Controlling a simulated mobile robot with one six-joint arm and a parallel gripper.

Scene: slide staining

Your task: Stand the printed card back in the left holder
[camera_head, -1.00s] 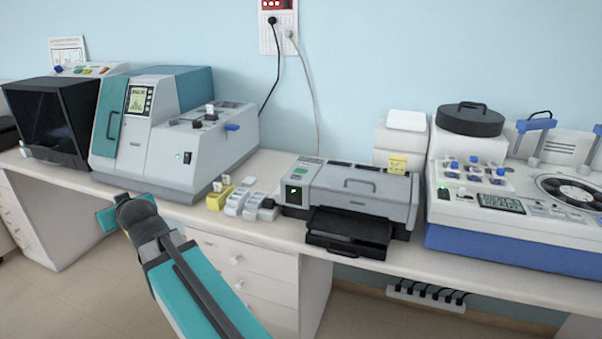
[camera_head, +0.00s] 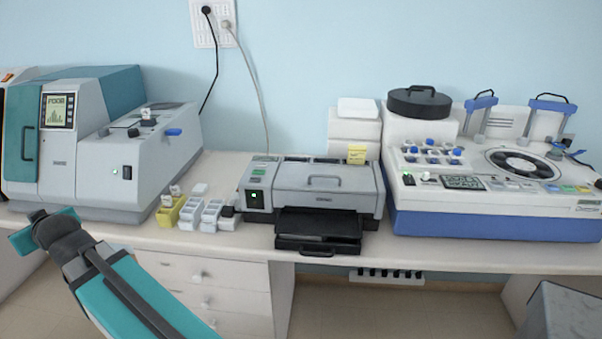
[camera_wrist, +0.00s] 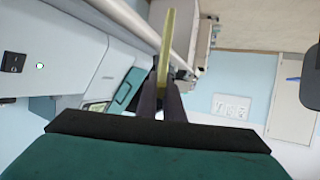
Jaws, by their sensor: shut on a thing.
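In the wrist view my gripper (camera_wrist: 164,92) is shut on a thin pale-yellow piece seen edge-on, which I take to be the printed card (camera_wrist: 167,45). It sticks out beyond the dark fingertips, and its printed face cannot be seen. In the head view my teal and dark arm reaches in at the lower left; the fingers and card are hidden there. Small yellow (camera_head: 171,211) and white holders (camera_head: 200,214) stand on the bench left of the grey printer-like machine. I cannot tell which thing is the left holder.
A grey-and-teal machine (camera_head: 120,165) fills the bench's left. The grey machine (camera_head: 320,190) with a black front tray (camera_head: 318,230) is in the middle. A white-and-blue machine (camera_head: 480,222) stands at right. A narrow bench-front strip (camera_head: 440,257) is clear.

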